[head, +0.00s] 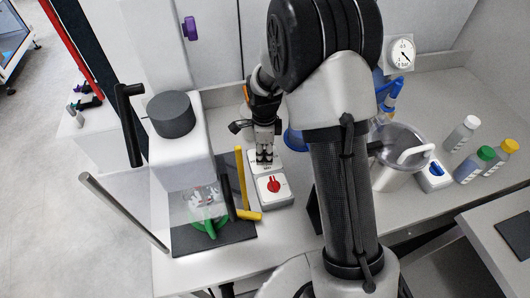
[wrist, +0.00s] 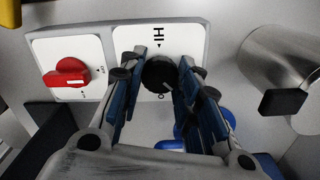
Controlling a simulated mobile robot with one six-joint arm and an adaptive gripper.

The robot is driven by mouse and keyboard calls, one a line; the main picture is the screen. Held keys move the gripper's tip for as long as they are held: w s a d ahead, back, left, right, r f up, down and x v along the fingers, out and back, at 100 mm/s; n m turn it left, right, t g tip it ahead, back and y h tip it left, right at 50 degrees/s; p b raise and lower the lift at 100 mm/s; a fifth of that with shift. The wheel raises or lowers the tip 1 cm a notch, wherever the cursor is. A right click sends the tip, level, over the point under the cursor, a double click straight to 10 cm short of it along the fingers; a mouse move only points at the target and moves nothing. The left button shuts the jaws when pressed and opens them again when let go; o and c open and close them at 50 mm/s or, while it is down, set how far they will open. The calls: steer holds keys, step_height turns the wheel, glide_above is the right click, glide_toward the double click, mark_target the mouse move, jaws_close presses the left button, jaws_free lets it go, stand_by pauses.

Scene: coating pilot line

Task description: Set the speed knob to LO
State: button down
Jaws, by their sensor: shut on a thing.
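The speed knob (wrist: 158,72) is a round black knob on a white panel (wrist: 190,40) in the wrist view. A printed HI mark sits above it, and part of another mark shows below it, mostly covered by the knob and a finger. My gripper (wrist: 160,82) is shut on the knob, with one blue-padded finger on each side. The direction the knob points is not clear. In the head view my gripper (head: 264,160) reaches down to the same panel (head: 254,170) and hides the knob.
A red rotary switch (wrist: 67,73) on its own white plate is beside the panel; it also shows in the head view (head: 273,185). A metal vessel (wrist: 285,70) stands to the right. A yellow-handled press stand (head: 240,180) is left of the panel. Several bottles (head: 473,165) stand far right.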

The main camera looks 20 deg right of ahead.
mark_target(264, 154)
steer(key=m, duration=0.4)
steer(key=shift+m, duration=0.4)
steer(key=m, duration=0.3)
steer(key=shift+m, duration=0.3)
steer(key=c, duration=1.1)
jaws_free()
step_height(264, 154, up, 6)
steer(key=p, duration=0.4)
steer(key=shift+r+p, duration=0.1)
steer(key=shift+p, duration=0.3)
